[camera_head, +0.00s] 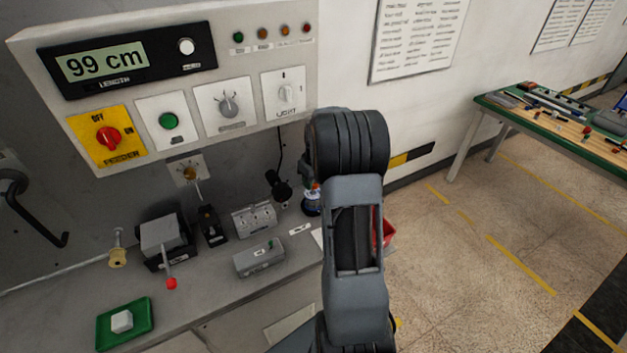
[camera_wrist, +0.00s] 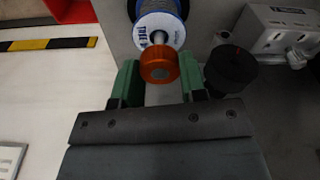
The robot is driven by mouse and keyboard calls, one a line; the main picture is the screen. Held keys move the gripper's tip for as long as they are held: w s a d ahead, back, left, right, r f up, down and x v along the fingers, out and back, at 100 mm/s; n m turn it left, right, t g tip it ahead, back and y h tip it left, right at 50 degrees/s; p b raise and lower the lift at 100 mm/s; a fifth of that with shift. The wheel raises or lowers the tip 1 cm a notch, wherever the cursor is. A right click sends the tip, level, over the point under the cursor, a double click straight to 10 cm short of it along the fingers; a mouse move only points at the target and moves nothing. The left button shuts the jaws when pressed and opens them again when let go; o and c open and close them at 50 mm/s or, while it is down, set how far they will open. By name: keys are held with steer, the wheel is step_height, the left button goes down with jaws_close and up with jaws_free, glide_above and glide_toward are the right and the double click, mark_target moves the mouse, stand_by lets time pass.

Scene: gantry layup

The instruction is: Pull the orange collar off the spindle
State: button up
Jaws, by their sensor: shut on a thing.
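The orange collar (camera_wrist: 159,66) sits between the two green fingers of my gripper (camera_wrist: 160,78) in the wrist view, and the fingers are shut on it. Just behind it is the white end of a labelled spool (camera_wrist: 173,27) with blue-grey material wound on it. A short metal piece of the spindle (camera_wrist: 158,38) shows between the collar and the spool face. I cannot tell whether the collar is still around the spindle. In the head view the spool (camera_head: 311,203) shows beside my arm, which hides my gripper.
A black round knob (camera_wrist: 231,70) stands close to the right finger, with a grey box (camera_wrist: 282,30) beyond it. The bench (camera_head: 215,290) carries switch boxes, a red-tipped lever (camera_head: 171,283) and a green tray (camera_head: 144,329). A red container (camera_head: 389,233) is partly behind my arm. Open floor lies right.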

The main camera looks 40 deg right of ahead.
steer(key=shift+r+p, duration=0.95)
steer(key=shift+r, duration=0.75)
